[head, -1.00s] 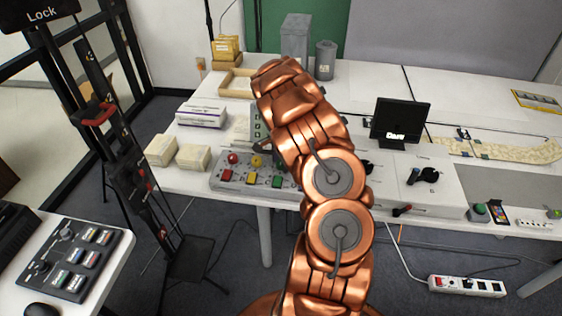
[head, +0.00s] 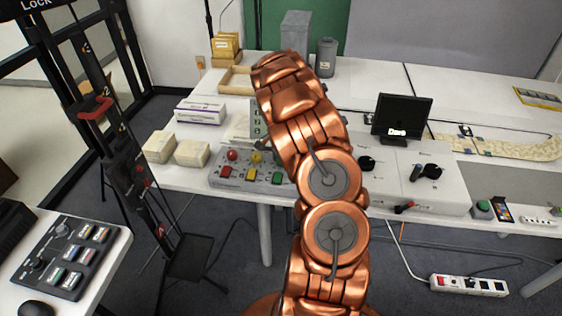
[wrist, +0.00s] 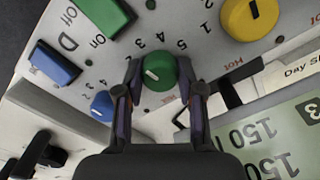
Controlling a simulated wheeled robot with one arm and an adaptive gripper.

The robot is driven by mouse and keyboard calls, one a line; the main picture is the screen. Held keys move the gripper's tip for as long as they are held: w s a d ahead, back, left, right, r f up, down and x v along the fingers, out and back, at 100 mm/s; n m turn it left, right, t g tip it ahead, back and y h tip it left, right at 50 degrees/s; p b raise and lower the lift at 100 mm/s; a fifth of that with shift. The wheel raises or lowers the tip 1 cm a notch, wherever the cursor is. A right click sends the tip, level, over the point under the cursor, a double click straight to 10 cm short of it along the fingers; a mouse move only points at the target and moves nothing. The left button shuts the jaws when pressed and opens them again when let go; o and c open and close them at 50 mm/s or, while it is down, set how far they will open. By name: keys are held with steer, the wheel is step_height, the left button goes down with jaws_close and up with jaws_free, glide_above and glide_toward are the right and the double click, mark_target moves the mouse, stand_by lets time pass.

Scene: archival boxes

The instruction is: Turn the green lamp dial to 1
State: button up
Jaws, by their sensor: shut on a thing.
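The green dial (wrist: 160,75) is a round knob with a short white pointer mark, on a light grey control panel (wrist: 205,60). In the wrist view the pointer points towards the left of the picture. Printed numbers, including 3, 4 and 5, lie along the dial's far side; which number the pointer meets is unclear. My gripper (wrist: 159,92) is shut on the green dial, with one finger on each side. In the head view my copper arm hides the gripper and part of the panel (head: 212,181).
A yellow dial (wrist: 250,18), a blue dial (wrist: 102,104), a green switch (wrist: 103,15) and a blue switch (wrist: 54,64) are close around. A black handle (wrist: 232,92) stands near the right finger. A small monitor (head: 402,118) stands right of my arm.

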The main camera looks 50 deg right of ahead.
steer(key=n+b, duration=0.1)
steer(key=b, duration=0.1)
steer(key=n+b, duration=0.1)
steer(key=n, duration=0.1)
steer(key=shift+f+n+b, duration=0.3)
steer(key=shift+b, duration=0.1)
steer(key=n+b, duration=0.3)
steer(key=shift+n, duration=0.3)
steer(key=n+b, duration=0.2)
steer(key=n, duration=0.1)
steer(key=shift+r+n, duration=0.1)
steer(key=shift+n, duration=0.2)
steer(key=shift+r+n+b, duration=0.15)
steer(key=shift+n+b, duration=0.7)
steer(key=shift+n, duration=0.65)
steer(key=shift+s+n, duration=0.1)
steer(key=shift+n, duration=0.2)
steer(key=o, duration=1.1)
steer(key=shift+o, duration=0.2)
steer(key=shift+r, duration=0.1)
